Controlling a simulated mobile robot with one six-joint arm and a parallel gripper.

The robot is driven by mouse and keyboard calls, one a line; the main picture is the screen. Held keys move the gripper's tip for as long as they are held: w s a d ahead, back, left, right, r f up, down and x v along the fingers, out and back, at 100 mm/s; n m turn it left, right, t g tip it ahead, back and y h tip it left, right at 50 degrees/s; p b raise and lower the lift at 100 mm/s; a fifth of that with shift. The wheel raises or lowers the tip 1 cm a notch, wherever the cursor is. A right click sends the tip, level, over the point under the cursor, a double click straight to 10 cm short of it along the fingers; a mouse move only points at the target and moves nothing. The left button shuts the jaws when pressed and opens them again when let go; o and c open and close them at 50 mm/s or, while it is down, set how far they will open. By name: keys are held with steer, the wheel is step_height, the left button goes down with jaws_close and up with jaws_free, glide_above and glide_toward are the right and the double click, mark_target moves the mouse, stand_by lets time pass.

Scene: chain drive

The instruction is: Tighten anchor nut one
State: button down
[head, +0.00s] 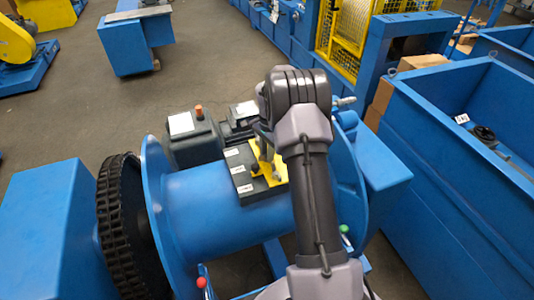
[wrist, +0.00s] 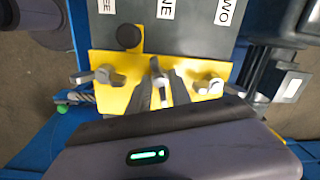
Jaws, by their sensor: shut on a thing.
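A yellow plate (wrist: 115,98) on a dark panel carries three metal wing nuts. The middle one, anchor nut one (wrist: 156,67), lies below the label ending in "NE". My gripper (wrist: 161,88) is shut on this nut, its two narrow fingers reaching it from below in the wrist view. A left nut (wrist: 100,75) lies under the label ending in "EE", and a right nut (wrist: 210,86) under "TWO"; both are clear of the fingers. In the head view the yellow plate (head: 274,180) shows partly behind my arm, and the gripped nut is hidden or too small to make out.
A black round knob (wrist: 128,37) sits on a yellow tab above the plate. The panel rests on a blue drum (head: 205,195) with a dark chain wheel (head: 112,220) at left. A dark box (head: 192,140) stands behind. A large blue bin (head: 450,150) is at right.

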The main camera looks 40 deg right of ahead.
steer(key=shift+m+b, duration=0.3)
steer(key=shift+m, duration=1.4)
steer(key=c, duration=1.5)
jaws_free()
steer(key=r+p, duration=0.2)
steer(key=r, duration=0.3)
steer(key=r+p, duration=0.1)
steer(key=r, duration=0.5)
steer(key=s+r+p, duration=0.1)
steer(key=r+p, duration=0.1)
steer(key=r, duration=0.4)
steer(key=shift+d+r+p, duration=0.25)
steer(key=shift+p, duration=0.05)
